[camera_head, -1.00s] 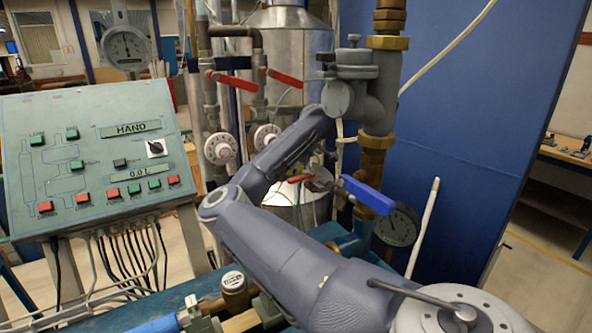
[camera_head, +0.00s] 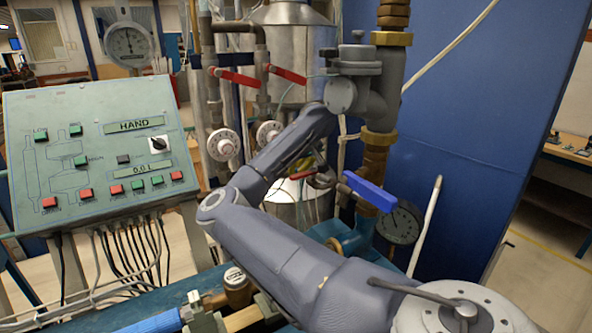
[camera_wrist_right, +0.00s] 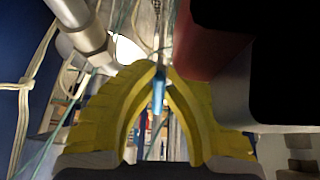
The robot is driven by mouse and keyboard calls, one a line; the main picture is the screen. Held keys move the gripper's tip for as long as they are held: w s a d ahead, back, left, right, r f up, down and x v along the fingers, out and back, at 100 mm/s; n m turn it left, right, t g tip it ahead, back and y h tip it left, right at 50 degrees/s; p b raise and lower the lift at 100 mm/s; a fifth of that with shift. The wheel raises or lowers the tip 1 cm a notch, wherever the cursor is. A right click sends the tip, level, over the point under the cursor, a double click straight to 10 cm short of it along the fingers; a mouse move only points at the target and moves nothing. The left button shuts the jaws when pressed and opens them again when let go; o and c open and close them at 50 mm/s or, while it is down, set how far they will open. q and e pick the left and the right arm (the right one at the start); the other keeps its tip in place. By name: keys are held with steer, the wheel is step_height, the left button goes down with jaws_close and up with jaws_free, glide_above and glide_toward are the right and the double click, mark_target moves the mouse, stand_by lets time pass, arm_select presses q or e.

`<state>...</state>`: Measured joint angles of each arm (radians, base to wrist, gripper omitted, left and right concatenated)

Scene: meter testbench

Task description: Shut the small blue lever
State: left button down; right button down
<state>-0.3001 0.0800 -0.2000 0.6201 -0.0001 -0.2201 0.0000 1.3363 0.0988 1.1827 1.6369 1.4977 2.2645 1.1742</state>
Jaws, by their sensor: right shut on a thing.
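In the right wrist view a small blue lever (camera_wrist_right: 158,92) stands upright between the two yellow fingers of my right gripper (camera_wrist_right: 160,72). The fingers come together around it with their tips close, and it appears to be what they are shut on. In the head view my own right arm and the pipes hide most of the right gripper and this small lever. A larger blue lever (camera_head: 370,192) shows in the head view, to the right of my gripper's area and slanting down to the right. My left gripper is out of view.
Two red levers (camera_head: 235,77) (camera_head: 287,74) sit on pipes behind my arm. A dark red part (camera_wrist_right: 208,42) is close to the fingers in the wrist view. A control panel (camera_head: 92,105) stands left, and a round gauge (camera_head: 401,224) is right of my forearm.

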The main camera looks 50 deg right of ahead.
steer(key=shift+a, duration=0.1)
stand_by(0.5)
steer(key=c, duration=1.4)
jaws_free()
steer(key=shift+c, duration=0.2)
steer(key=v, duration=1.2)
